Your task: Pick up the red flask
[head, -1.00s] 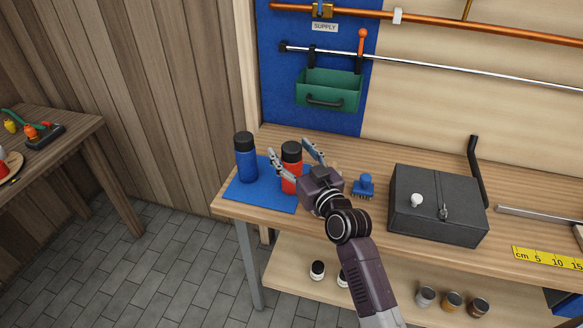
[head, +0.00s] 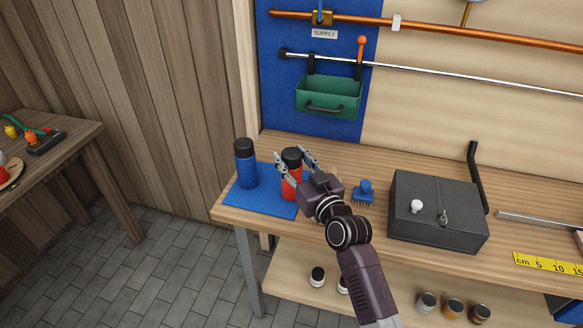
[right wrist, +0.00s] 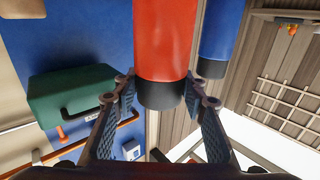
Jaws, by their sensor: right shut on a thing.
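The red flask (head: 290,187) with a black cap stands upright on the blue mat (head: 246,202) at the left end of the workbench. My right gripper (head: 296,162) is shut on the red flask, with one finger on either side near its cap. In the right wrist view the red flask (right wrist: 165,40) hangs upside down in the picture, its black cap between the two fingertips (right wrist: 160,90). My left gripper is not in view.
A blue flask (head: 246,165) stands on the mat left of the red one. A blue brush (head: 364,192) and a dark metal box (head: 438,208) lie to the right. A green bin (head: 328,97) hangs on the wall behind.

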